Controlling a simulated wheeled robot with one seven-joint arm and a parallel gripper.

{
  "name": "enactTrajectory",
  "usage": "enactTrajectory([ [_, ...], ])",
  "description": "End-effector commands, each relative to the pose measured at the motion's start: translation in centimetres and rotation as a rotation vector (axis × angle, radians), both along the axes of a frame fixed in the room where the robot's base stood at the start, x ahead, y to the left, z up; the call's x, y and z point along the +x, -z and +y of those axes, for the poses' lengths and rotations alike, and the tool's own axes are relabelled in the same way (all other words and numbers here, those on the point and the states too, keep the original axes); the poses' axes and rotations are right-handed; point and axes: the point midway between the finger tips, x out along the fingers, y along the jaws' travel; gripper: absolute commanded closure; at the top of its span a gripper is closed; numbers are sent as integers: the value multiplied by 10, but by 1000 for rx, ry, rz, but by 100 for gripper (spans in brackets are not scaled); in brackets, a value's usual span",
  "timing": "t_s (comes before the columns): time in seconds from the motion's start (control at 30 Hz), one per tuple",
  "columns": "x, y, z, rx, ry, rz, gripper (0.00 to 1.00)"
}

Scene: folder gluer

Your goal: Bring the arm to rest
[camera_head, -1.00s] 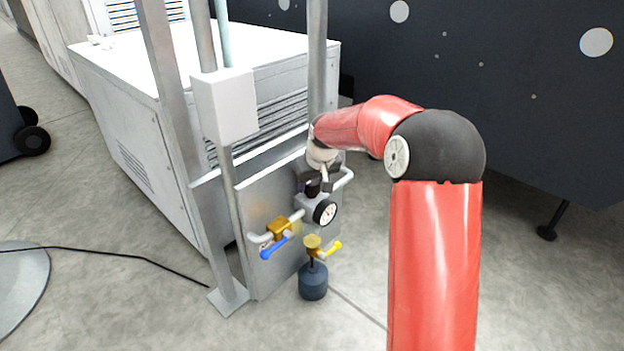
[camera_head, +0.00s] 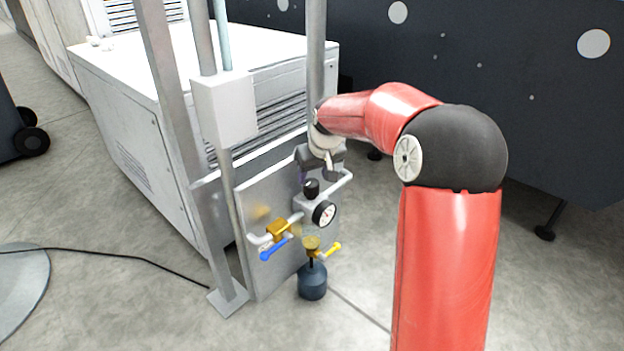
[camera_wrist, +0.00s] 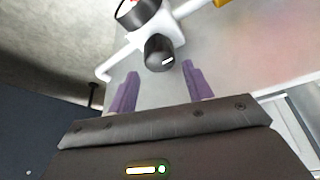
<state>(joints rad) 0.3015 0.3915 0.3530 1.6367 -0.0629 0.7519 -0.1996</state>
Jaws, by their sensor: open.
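My gripper (camera_wrist: 158,92) is open, with its two purple fingers apart and nothing held between them in the wrist view. In the head view my gripper (camera_head: 318,176) is at the end of my red arm, just above the black knob (camera_head: 311,187) of the regulator, and partly hidden by my wrist. The knob (camera_wrist: 159,52) also shows in the wrist view, beyond the fingertips and apart from them. The regulator's white body carries a round gauge (camera_head: 324,213).
A metal post (camera_head: 185,120) and white box (camera_head: 224,105) stand left. Floor at right is open.

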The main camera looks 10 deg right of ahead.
Motion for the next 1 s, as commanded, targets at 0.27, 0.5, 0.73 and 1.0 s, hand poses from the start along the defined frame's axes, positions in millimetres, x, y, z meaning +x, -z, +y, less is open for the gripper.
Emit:
enactTrajectory([
  [0.27,-9,-22,-2,1,1,1,50],
  [0.5,-9,-22,-2,1,1,2,50],
  [0.73,-45,-57,4,-37,13,-8,50],
  [1.0,-171,-127,7,-93,97,-40,50],
])
